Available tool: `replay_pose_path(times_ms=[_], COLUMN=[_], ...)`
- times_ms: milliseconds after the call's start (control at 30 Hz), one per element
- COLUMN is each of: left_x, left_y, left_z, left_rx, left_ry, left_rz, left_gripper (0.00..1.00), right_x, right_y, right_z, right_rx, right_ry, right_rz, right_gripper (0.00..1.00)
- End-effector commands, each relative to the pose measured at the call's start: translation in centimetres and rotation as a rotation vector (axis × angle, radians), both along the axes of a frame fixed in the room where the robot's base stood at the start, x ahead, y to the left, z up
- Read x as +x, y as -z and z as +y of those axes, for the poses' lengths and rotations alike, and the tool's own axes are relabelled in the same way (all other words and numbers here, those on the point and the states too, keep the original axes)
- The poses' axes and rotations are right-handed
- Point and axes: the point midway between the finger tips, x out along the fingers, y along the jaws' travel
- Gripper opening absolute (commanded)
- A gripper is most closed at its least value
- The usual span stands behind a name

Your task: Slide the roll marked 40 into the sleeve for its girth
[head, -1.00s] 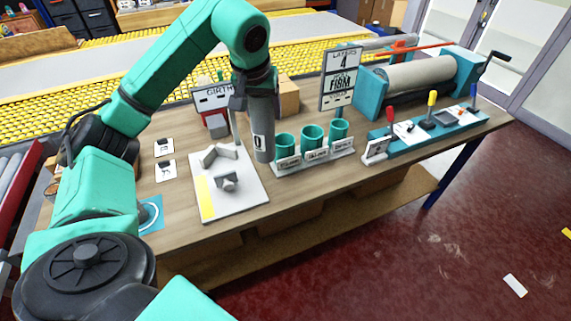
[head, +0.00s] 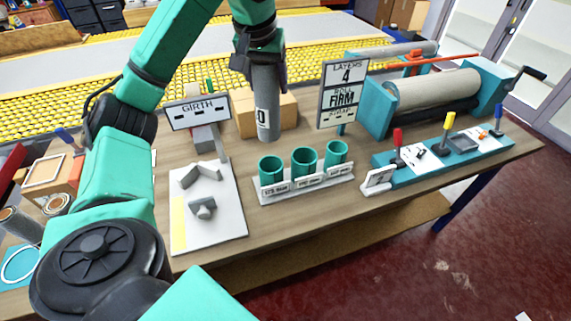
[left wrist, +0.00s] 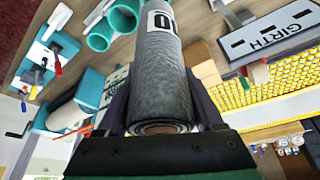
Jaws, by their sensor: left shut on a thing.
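My left gripper (head: 258,50) is shut on a grey roll (head: 267,98) with a white label. Only part of its number shows, ending in 0. The roll hangs nearly upright above the table, behind the sleeves and apart from them. In the left wrist view the roll (left wrist: 157,80) sits between the fingers. The green sleeves, left (head: 271,168), middle (head: 305,162) and right (head: 337,153), stand open and empty-looking in a white rack (head: 300,190). The small labels on its front are too blurred to read. My right gripper is not in view.
A GIRTH sign (head: 199,112) stands left of the roll, and a LAYERS 4, FIRM sign (head: 342,92) right of it. A white board (head: 225,225) with grey blocks lies left of the rack. A cardboard box (head: 245,118) stands behind the roll. A teal roller machine (head: 380,105) is at right.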

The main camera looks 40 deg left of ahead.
Motion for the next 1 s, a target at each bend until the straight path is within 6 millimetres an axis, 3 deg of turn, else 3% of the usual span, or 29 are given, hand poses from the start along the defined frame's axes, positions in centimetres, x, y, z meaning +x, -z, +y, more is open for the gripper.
replay_pose_path(times_ms=[67,267,467,733,1000], left_x=[0.0,-0.1,-0.2,-0.2,-0.2], left_y=[1.0,7.6,11.5,15.9,19.8], left_z=[0.0,0.0,0.0,0.0,0.0], left_rx=[-0.001,-0.001,0.001,0.001,0.0], left_ry=[0.001,0.0,0.0,-0.001,0.0], left_rz=[0.002,0.006,0.005,0.003,0.003], left_gripper=[0.0,0.0,0.0,0.0,0.0], right_x=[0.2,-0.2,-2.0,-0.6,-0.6], right_y=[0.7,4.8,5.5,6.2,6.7], right_z=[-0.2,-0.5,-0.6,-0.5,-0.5], right_rx=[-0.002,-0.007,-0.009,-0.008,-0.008], right_ry=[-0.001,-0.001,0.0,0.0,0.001], right_rz=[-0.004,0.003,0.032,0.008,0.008], right_gripper=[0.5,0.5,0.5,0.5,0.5])
